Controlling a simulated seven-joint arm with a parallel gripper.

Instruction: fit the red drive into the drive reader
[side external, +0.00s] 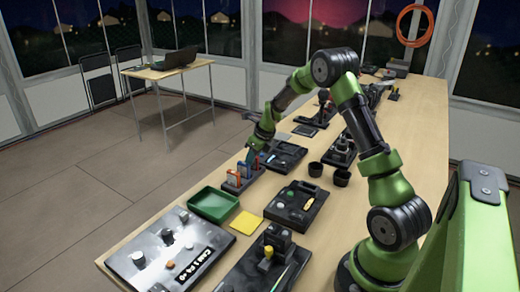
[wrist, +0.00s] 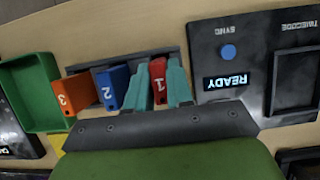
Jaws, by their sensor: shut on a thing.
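The red drive (wrist: 158,88), marked 1, stands at the right end of a dark drive rack (wrist: 122,60) in the wrist view. My gripper (wrist: 160,74) is shut on it, with one teal finger on each side. Its lower end meets the rack; I cannot tell whether it is fully seated. In the side view my gripper (side external: 251,154) is low over the rack (side external: 234,187), and the red drive is mostly hidden. A black panel (wrist: 245,80) with a blue button and a lit READY display lies right of the rack. I cannot tell for sure which device is the drive reader.
A blue drive (wrist: 112,88) and an orange drive (wrist: 73,97) stand left of the red one. A green tray (side external: 214,206), a yellow pad (side external: 248,223) and a black control panel (side external: 296,207) are near the rack. Two dark cups (side external: 315,169) stand farther right.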

